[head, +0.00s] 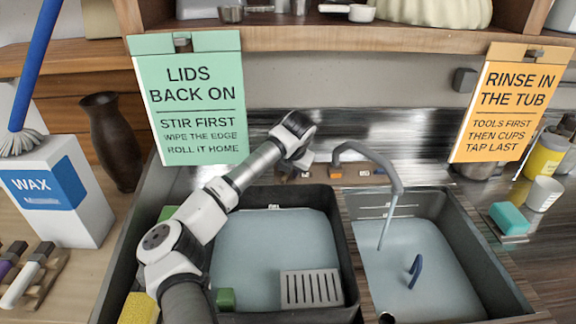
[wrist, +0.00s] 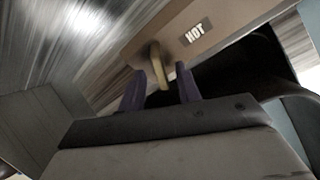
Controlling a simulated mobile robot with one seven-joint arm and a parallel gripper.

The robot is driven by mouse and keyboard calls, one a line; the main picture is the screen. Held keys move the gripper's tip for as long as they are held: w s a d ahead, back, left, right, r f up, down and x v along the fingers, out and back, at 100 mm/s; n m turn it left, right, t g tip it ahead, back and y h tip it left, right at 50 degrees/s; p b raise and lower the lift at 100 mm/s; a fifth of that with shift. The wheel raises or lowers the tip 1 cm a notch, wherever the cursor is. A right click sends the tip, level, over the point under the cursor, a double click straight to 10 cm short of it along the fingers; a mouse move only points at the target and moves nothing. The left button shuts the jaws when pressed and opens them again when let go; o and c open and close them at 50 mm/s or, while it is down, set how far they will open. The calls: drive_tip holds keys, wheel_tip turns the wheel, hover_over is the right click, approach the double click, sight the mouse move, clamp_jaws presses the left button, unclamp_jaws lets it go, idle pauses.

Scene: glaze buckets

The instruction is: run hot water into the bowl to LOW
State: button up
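A brass lever (wrist: 158,68) stands out from a wooden tap panel under a HOT label (wrist: 197,32) in the wrist view. My gripper (wrist: 161,88) has its two dark fingers on either side of the lever, with a gap showing at the right finger. In the head view my gripper (head: 301,163) is at the left end of the tap panel (head: 350,172), its fingers mostly hidden. A grey spout (head: 372,155) arches over the right bowl (head: 455,235), which has level lines on its back wall. A thin grey streak, apparently water, runs from the spout into the bowl's pale surface.
A dark blue hooked piece (head: 415,270) rises in the right bowl. The left basin (head: 350,275) holds a slotted grey grate (head: 311,289) and a green block (head: 225,299). Two hanging signs, green (head: 190,100) and orange (head: 510,103), flank the taps.

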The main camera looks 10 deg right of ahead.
drive_tip(key=shift+w+f, duration=0.25)
drive_tip(key=shift+f, duration=0.25)
clamp_jaws()
